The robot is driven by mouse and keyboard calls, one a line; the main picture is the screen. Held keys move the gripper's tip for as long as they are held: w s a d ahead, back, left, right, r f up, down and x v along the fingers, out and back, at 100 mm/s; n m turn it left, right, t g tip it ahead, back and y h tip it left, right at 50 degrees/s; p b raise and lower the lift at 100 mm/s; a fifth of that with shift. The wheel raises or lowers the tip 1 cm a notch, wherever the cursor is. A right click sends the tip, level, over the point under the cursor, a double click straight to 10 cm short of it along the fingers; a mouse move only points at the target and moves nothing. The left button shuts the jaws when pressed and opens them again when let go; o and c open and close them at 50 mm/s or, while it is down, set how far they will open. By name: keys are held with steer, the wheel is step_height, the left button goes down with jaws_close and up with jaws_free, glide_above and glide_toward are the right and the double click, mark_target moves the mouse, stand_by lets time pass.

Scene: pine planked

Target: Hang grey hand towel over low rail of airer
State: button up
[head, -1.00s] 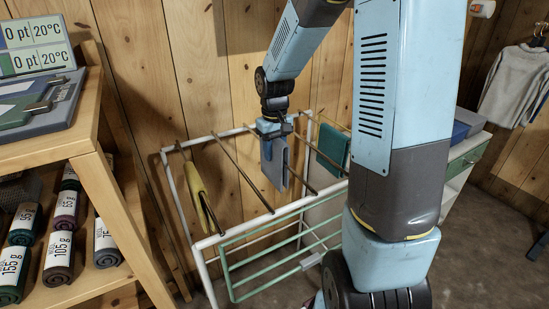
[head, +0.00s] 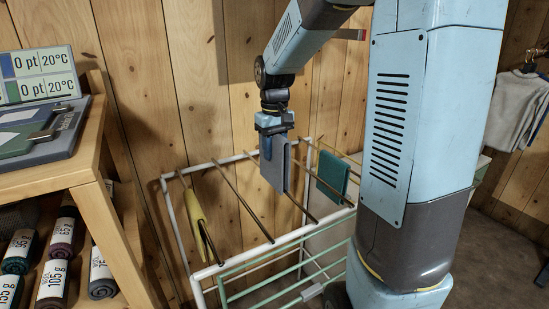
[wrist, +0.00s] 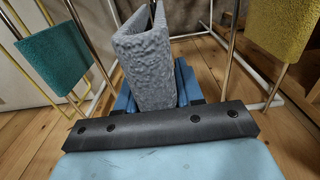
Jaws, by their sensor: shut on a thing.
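The grey hand towel (head: 273,172) is folded and hangs down from my gripper (head: 270,146), above the top of the airer (head: 172,212). In the wrist view the towel (wrist: 155,72) stands between the blue fingers of my gripper (wrist: 155,92), which is shut on it. The airer has a white frame and dark rails across its top. Lower green rails (head: 262,277) are at its front. One dark rail passes behind or under the towel; I cannot tell whether they touch.
A yellow cloth (head: 195,212) hangs on a rail left of my gripper, and a teal cloth (head: 332,176) on one to the right. A wooden shelf (head: 85,180) with rolled towels (head: 52,282) stands at left. The planked wall is close behind the airer.

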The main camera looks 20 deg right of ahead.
steer(key=shift+r, duration=2.5)
